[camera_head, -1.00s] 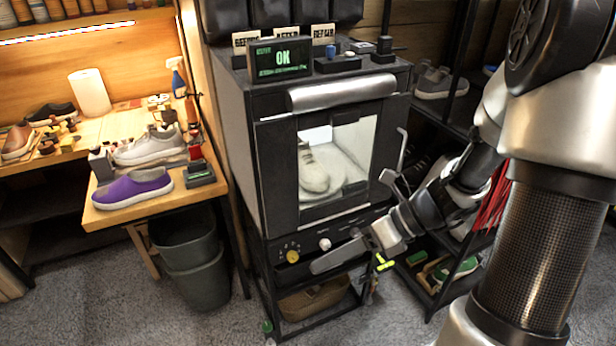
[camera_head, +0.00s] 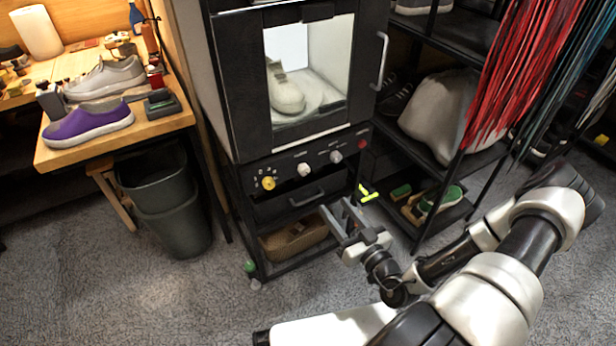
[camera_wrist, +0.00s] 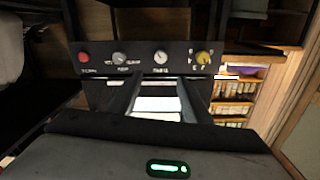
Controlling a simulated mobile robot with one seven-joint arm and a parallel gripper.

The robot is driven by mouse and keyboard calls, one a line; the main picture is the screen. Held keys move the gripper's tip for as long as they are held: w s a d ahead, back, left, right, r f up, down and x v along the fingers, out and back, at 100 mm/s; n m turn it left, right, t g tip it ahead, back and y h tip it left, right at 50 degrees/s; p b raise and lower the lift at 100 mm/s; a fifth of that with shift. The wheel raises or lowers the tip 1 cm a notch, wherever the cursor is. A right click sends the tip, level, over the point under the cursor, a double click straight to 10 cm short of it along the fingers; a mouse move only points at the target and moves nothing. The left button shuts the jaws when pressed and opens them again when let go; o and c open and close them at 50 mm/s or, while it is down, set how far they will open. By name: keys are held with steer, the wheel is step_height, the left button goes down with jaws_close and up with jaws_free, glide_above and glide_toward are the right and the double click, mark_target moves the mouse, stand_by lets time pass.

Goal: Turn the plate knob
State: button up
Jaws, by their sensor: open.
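The control panel on the front of the dark cabinet machine (camera_head: 225,140) carries a yellow knob (camera_head: 268,183), a white knob (camera_head: 304,170), another white knob (camera_head: 336,156) and a red button (camera_head: 362,144). The wrist view shows the row reversed: red button (camera_wrist: 84,58), white knobs (camera_wrist: 119,58) and (camera_wrist: 161,57), yellow knob (camera_wrist: 203,57). The labels are too small to tell which is the plate knob. My gripper (camera_head: 342,212) is open and empty, in front of the machine and lower in the picture than the knobs. Its fingers (camera_wrist: 158,88) show below the panel in the wrist view, touching no knob.
A drawer handle (camera_head: 306,197) sits under the panel, and a door handle (camera_head: 381,60) juts out at the right. A shoe (camera_head: 286,92) stands behind the glass door. A shoe rack (camera_head: 430,150) is on the right and a bin (camera_head: 165,200) on the left.

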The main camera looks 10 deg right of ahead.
mark_target(306, 172)
steer(key=b+x, duration=0.3)
steer(key=x, duration=1.3)
steer(key=c, duration=1)
steer(key=shift+c, duration=0.2)
